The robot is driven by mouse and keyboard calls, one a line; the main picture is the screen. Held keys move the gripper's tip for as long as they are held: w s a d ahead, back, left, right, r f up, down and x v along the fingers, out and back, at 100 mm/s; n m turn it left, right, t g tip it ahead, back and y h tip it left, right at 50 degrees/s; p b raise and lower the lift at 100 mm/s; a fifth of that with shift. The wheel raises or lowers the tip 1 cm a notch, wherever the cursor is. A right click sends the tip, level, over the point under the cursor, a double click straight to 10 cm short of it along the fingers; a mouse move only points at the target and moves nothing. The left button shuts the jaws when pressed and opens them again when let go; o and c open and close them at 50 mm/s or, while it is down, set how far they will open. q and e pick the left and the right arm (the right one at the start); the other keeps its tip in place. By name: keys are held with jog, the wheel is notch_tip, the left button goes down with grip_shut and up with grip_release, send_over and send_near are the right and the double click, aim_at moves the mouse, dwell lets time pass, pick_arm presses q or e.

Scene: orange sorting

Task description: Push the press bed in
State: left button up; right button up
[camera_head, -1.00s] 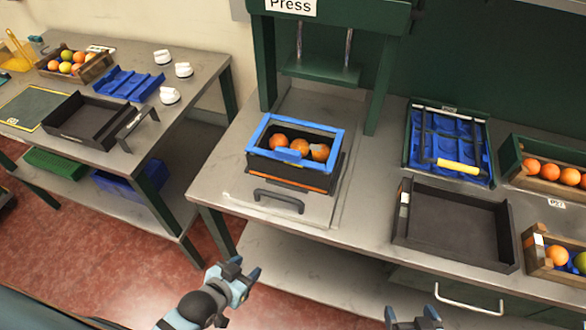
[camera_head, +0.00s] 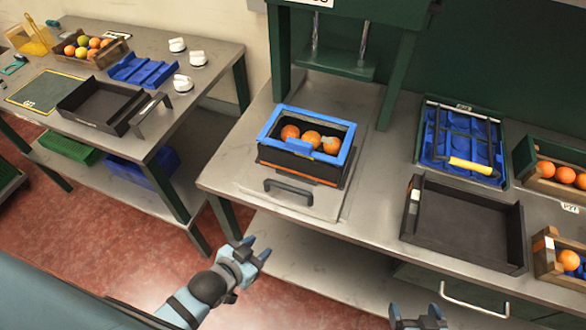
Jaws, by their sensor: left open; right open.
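The press (camera_head: 388,70) is a dark green frame with a plate on two rods at the back of the right table. Its press bed (camera_head: 318,209) is a flat grey plate in front of the frame, with a dark handle (camera_head: 288,193) at its near edge. On the bed stands a black box with a blue rim (camera_head: 345,160), holding several oranges (camera_head: 311,138). My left gripper (camera_head: 256,251) is open and empty, below and in front of the handle, apart from it. My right gripper (camera_head: 418,314) is open at the bottom edge, partly cut off.
A black empty tray (camera_head: 463,226) lies right of the bed. Behind it is a green crate (camera_head: 507,145) with blue inserts and a yellow-handled tool (camera_head: 474,166). Fruit crates stand at the far right. A second table (camera_head: 226,62) stands left across a gap.

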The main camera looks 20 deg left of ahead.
pick_arm(q)
jog(key=w+d+r+m+t+h+b, duration=0.1)
jog(key=w+d+r+m+t+h, duration=0.15)
jog(key=w+r+m, duration=0.35)
jog(key=w+d+r+m+t+h+b, duration=0.1)
jog(key=w+d+r+m+t+h, duration=0.15)
jog(key=w+r+m, duration=0.4)
jog(key=s+d+r+m+g+h+b, duration=0.1)
jog(key=d+r+m+g+h+b, duration=0.15)
jog(key=r+m+g+h, duration=0.55)
jog(key=s+d+r+m+g+h+b, duration=0.1)
jog(key=s+d+r+m+g+h, duration=0.25)
jog(key=m, duration=0.85)
jog(key=m+g+y+b, duration=0.3)
jog(key=m+y+b, duration=0.1)
jog(key=m+y, duration=1.25)
send_near(278, 183)
jog(key=shift+m+h, duration=0.6)
jog(key=shift+m, duration=0.3)
jog(key=x, duration=0.5)
jog(key=a+p+x, duration=0.1)
jog(key=x, duration=0.2)
jog(key=shift+d+f, duration=0.2)
jog(key=shift+f, duration=0.35)
